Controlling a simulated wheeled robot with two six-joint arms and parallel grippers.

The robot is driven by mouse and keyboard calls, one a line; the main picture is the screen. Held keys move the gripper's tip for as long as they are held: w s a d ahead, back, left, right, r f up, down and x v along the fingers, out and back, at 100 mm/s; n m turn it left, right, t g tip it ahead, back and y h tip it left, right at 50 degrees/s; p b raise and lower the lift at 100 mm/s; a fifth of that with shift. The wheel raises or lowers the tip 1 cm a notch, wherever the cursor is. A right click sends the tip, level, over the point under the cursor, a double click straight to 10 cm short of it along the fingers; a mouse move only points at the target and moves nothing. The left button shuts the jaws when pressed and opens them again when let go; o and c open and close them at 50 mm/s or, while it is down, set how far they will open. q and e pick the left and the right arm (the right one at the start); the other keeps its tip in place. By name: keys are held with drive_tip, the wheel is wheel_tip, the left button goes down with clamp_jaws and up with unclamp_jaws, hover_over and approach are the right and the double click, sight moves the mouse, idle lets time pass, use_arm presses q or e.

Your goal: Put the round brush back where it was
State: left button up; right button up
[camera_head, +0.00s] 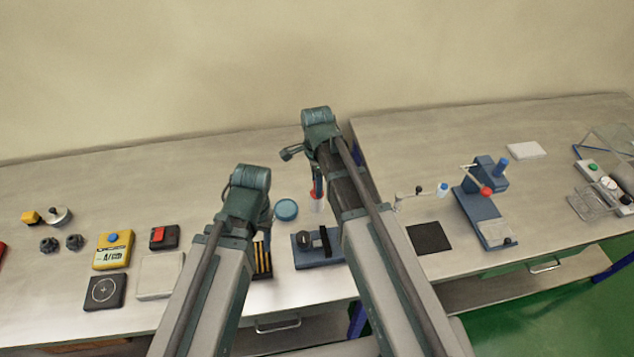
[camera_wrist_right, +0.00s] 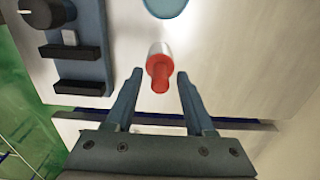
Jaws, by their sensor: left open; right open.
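A red-topped piece with a pale round body (camera_wrist_right: 160,66), which may be the round brush, stands between and just beyond the open fingers of my right gripper (camera_wrist_right: 160,76) in the right wrist view. The fingers are apart from it on both sides and hold nothing. In the head view the red and pale piece (camera_head: 316,198) shows just below my right gripper (camera_head: 317,180). My left gripper (camera_head: 267,218) hangs over the bench, largely hidden by its own arm; its fingers cannot be made out clearly.
A blue round disc (camera_head: 287,210) lies left of the piece. A blue fixture with a black knob (camera_head: 318,246) is in front. A striped block (camera_head: 262,262) is partly behind my left arm. A blue press (camera_head: 484,205) stands right. The bench behind my grippers is clear.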

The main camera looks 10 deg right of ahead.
wheel_tip(320, 180, up, 13)
drive_tip(key=p, duration=1.3)
use_arm(q)
wheel_tip(320, 180, up, 13)
use_arm(e)
drive_tip(key=s+a+n, duration=0.3)
drive_tip(key=s+n, duration=0.5)
drive_tip(key=n, duration=0.3)
drive_tip(key=s+a+n+h, duration=0.1)
drive_tip(key=s+a+n, duration=0.2)
drive_tip(key=s+n, duration=0.5)
drive_tip(key=shift+n, duration=1.4)
use_arm(q)
drive_tip(key=shift+s, duration=0.15)
